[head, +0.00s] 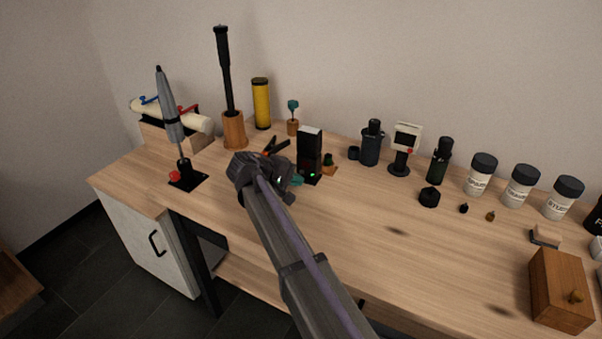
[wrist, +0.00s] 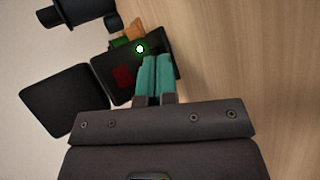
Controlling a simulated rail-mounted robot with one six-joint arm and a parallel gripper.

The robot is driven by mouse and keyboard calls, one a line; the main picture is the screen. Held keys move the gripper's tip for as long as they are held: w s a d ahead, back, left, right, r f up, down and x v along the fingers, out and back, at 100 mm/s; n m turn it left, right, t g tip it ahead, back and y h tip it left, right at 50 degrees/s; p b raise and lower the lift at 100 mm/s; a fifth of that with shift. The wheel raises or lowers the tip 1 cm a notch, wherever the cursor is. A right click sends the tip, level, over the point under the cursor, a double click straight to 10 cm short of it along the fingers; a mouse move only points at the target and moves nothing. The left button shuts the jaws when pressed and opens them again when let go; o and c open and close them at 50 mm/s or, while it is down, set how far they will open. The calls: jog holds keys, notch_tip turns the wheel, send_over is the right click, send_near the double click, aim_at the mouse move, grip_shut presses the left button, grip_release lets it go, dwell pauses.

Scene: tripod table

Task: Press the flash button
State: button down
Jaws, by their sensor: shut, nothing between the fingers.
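The flash appears to be the upright black unit with a pale top (head: 309,147) in the middle of the table. A small green light (head: 312,174) glows low on it. In the wrist view its black body (wrist: 108,80) carries a dark red patch, and the green light (wrist: 140,48) shows bright near my fingertips. I cannot tell whether this light is the button. My gripper (head: 298,181) is close in front of the unit's base. Its teal fingers (wrist: 156,58) are together and empty, their tips just right of the light. Contact cannot be made out.
Black and orange pliers-like handles (head: 276,146) show just behind my gripper.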

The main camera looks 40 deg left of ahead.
jog(key=s, duration=0.3)
jog(key=s+d, duration=0.1)
jog(key=s, duration=0.2)
jog(key=shift+d, duration=0.15)
jog(key=shift+w, duration=0.1)
